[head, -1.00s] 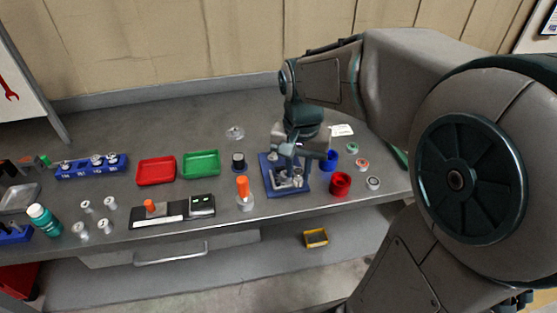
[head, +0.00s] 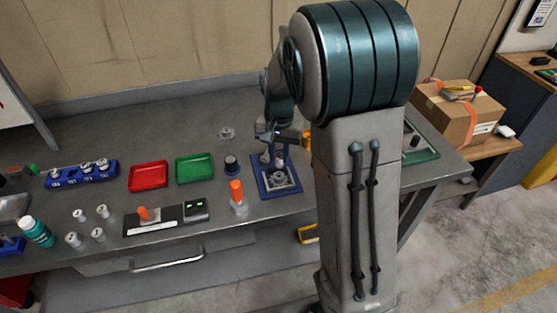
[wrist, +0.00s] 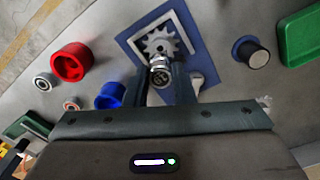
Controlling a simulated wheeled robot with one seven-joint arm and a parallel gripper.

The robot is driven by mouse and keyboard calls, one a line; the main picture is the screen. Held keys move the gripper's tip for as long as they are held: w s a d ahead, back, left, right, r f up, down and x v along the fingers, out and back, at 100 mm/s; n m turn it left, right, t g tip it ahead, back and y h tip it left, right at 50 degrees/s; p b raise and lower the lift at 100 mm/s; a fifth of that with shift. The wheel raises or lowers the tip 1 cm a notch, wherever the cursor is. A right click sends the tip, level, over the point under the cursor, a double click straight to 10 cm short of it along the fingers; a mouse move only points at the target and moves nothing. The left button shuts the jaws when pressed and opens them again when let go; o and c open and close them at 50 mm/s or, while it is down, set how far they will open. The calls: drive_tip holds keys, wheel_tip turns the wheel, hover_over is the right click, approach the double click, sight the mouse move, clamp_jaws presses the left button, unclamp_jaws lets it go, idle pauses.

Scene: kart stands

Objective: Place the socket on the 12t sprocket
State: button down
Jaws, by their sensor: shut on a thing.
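In the wrist view my gripper (wrist: 162,82) is shut on a small metal socket (wrist: 160,73), whose marked round end faces the camera. In the head view my gripper (head: 268,137) is over the back left of the blue mat (head: 262,191). The sprocket's details are small there.
Left of the mat are a black knob-like part (head: 231,165), a green tray (head: 194,169) and a red tray (head: 148,176). A blue rack (head: 55,181) stands farther left. Red (wrist: 70,63) and blue (wrist: 110,95) cups are near the gripper in the wrist view.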

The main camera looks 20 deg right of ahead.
sight(279, 163)
drive_tip(key=shift+w+f, duration=0.15)
drive_tip(key=shift+w, duration=0.05)
drive_tip(key=shift+f+p, duration=0.35)
drive_tip(key=shift+f, duration=1.65)
drive_tip(key=shift+f, duration=0.1)
drive_tip(key=c, duration=1.2)
unclamp_jaws()
drive_tip(key=shift+c, duration=0.2)
